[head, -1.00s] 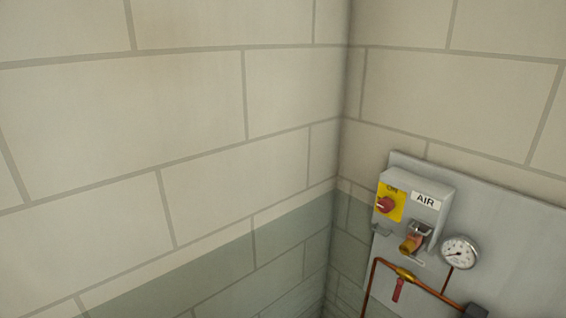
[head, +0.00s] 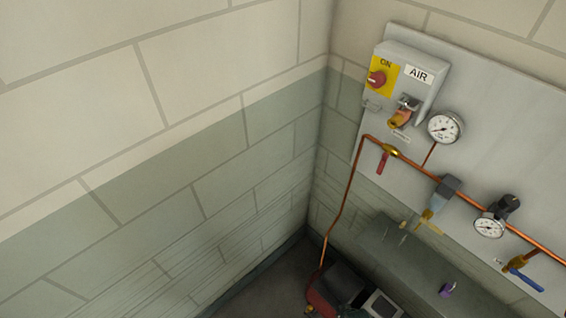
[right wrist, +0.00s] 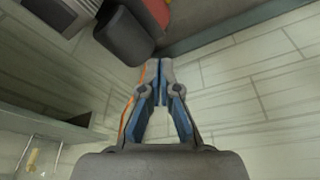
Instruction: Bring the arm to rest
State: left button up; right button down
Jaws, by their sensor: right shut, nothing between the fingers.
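My right gripper (right wrist: 157,82) shows in the right wrist view, pointing up the picture. Its two fingers meet at the tips, with a gap only lower down between them, and nothing is held. It is apart from the dark box-shaped body (right wrist: 124,36) above and left of it. Neither gripper nor arm shows in the head view, so my left gripper is out of sight.
A grey wall panel (head: 479,92) carries a grey box (head: 425,60) labelled AIR, a red knob (head: 377,78), gauges and a copper pipe (head: 338,210). A grey shelf (head: 400,255) holds a purple item (head: 447,289). Dark equipment (head: 342,283) stands below. The left wall is bare.

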jog(key=s+f+g, duration=0.1)
jog(key=s+f, duration=0.3)
jog(key=f, duration=0.7)
jog(key=s+f, duration=0.3)
jog(key=f, duration=0.8)
jog(key=s+d+f+g, duration=0.1)
jog(key=s+d+f, duration=0.2)
jog(key=s+f, duration=0.7)
jog(key=s, duration=0.4)
jog(key=shift+d+f+b, duration=0.2)
jog(key=shift+f+b, duration=0.1)
jog(key=shift+b, duration=0.1)
